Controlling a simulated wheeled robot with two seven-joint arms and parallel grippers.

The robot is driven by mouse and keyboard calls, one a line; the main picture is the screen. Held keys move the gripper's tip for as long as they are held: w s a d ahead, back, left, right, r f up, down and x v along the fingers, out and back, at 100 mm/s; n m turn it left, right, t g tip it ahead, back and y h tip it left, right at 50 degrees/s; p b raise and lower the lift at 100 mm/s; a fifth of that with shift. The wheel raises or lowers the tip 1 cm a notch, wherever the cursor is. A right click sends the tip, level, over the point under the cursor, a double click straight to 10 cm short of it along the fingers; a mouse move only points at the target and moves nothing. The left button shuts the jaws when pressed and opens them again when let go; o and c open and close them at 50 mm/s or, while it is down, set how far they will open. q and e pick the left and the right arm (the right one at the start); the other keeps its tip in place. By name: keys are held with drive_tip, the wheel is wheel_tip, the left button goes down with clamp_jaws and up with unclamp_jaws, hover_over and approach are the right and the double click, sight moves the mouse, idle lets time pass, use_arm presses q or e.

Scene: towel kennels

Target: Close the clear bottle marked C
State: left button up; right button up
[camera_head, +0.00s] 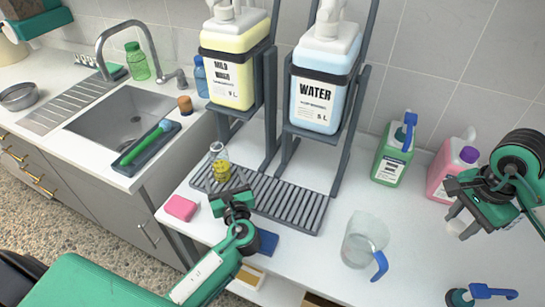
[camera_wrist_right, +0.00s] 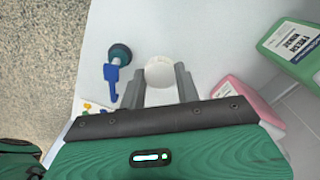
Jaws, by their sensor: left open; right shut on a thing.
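A small clear bottle (camera_head: 219,165) with yellow liquid in its lower part stands upright on the slatted drain rack (camera_head: 292,205), below the yellow jug. No cap shows on its neck, and I cannot read a letter on it. My left gripper (camera_head: 229,190) is open just in front of the bottle's base; I cannot tell whether its fingers touch it. My right gripper (camera_head: 462,222) is at the right, over the counter, shut on a white round cap (camera_wrist_right: 160,72). The cap also shows in the head view (camera_head: 464,228), far from the bottle.
Jugs marked mild wash (camera_head: 228,80) and water (camera_head: 318,100) stand on racks above the drain rack. A clear pitcher (camera_head: 362,240), green bottle (camera_head: 392,160) and pink bottle (camera_head: 447,178) stand to the right. A pink sponge (camera_head: 180,208) lies left of the left gripper.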

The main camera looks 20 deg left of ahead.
sight(222, 170)
use_arm(q)
drive_tip(key=shift+x, duration=1.6)
use_arm(e)
drive_tip(key=shift+r, duration=0.2)
use_arm(q)
drive_tip(key=shift+w+a+r+p, duration=0.1)
drive_tip(key=shift+w+a+p, duration=0.15)
drive_tip(key=shift+w+p, duration=0.05)
use_arm(e)
drive_tip(key=shift+r, duration=0.2)
use_arm(q)
drive_tip(key=x, duration=0.4)
drive_tip(key=shift+w+a+p, duration=0.1)
drive_tip(key=shift+w+p, duration=0.05)
drive_tip(key=shift+p, duration=0.2)
use_arm(e)
drive_tip(key=shift+r, duration=0.3)
use_arm(q)
drive_tip(key=c, duration=1.2)
wheel_tip(222, 170, up, 10)
drive_tip(key=shift+f+p, duration=0.1)
drive_tip(key=shift+p, duration=0.2)
drive_tip(key=shift+c, duration=0.2)
use_arm(e)
drive_tip(key=shift+r, duration=0.3)
